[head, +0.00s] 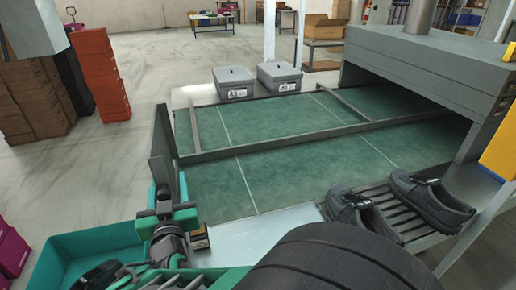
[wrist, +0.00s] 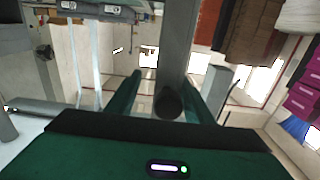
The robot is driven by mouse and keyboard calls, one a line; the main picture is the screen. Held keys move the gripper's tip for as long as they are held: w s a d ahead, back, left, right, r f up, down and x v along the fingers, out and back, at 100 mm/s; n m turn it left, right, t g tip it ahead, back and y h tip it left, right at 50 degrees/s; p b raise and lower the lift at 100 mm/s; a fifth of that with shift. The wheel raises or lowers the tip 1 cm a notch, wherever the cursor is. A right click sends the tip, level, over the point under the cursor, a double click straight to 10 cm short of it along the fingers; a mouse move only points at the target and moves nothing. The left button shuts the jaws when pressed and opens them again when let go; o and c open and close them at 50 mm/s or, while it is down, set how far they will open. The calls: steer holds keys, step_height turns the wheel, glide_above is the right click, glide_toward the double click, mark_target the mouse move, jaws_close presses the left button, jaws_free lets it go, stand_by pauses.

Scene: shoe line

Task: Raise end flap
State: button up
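The end flap (head: 161,140) is a grey plate at the left end of the green conveyor belt (head: 290,180). It stands about upright, above belt level, in the head view. My gripper (head: 166,193) is at the flap's near lower corner. In the wrist view my gripper (wrist: 170,80) is open, with its two green fingers apart. A grey bar (wrist: 178,40) with a dark round end lies between the fingers, with a gap on each side. I cannot tell whether this bar is part of the flap. My wrist and arm hide the area just below the flap.
Two grey lidded boxes (head: 233,83) stand behind the belt. Black shoes (head: 430,200) sit on the slatted rack at right, beside the grey tunnel (head: 430,65). A teal bin (head: 60,262) is at lower left. Open floor lies left of the flap.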

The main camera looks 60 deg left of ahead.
stand_by(0.3)
steer(key=shift+s+d, duration=0.1)
steer(key=shift+d, duration=0.15)
steer(key=v, duration=1)
steer(key=shift+d+r, duration=0.1)
steer(key=shift+d, duration=0.05)
